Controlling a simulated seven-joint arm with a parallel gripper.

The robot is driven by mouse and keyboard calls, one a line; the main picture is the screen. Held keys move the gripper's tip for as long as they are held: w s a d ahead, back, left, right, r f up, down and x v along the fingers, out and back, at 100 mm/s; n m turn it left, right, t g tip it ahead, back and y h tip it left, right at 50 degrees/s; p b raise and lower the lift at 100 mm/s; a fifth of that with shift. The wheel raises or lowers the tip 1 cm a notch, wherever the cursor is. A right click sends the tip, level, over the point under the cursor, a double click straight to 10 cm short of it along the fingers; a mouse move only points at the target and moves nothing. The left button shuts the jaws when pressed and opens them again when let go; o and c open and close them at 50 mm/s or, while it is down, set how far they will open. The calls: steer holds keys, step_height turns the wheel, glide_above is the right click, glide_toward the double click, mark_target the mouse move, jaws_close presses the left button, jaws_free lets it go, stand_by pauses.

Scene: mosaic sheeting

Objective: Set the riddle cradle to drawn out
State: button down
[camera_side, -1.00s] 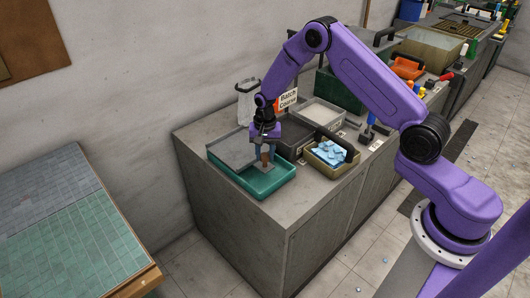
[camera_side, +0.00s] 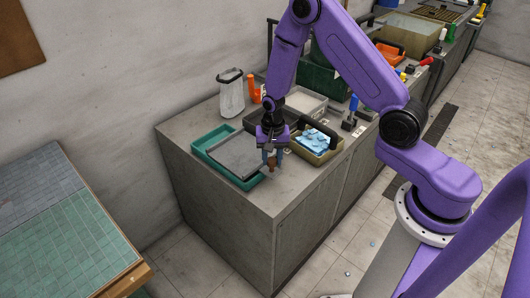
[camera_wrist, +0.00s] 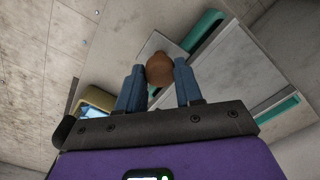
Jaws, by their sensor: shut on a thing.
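A flat grey panel (camera_side: 237,156), which looks like the riddle cradle, lies on a teal tray (camera_side: 206,138) at the near left of the bench. Bare teal shows at the tray's left end. The panel also shows in the wrist view (camera_wrist: 222,75). My gripper (camera_side: 272,160) is at the tray's right front end, shut on a brown knob (camera_wrist: 160,68). The knob sits between the two blue fingers, over a small grey plate (camera_wrist: 172,46) beside the panel. The fingers partly hide how knob and panel join.
A tan bin (camera_side: 318,157) of pale blue pieces stands close to the right of my gripper. A white container (camera_side: 231,94) and an orange item (camera_side: 254,88) stand behind the tray. Bare bench top (camera_side: 273,195) lies in front.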

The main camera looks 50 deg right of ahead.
steer(key=shift+s, duration=0.35)
steer(key=c, duration=0.7)
jaws_free()
steer(key=shift+c, duration=0.2)
steer(key=shift+w, duration=0.1)
steer(key=shift+r, duration=0.6)
step_height(320, 180, up, 16)
steer(key=shift+r, duration=0.1)
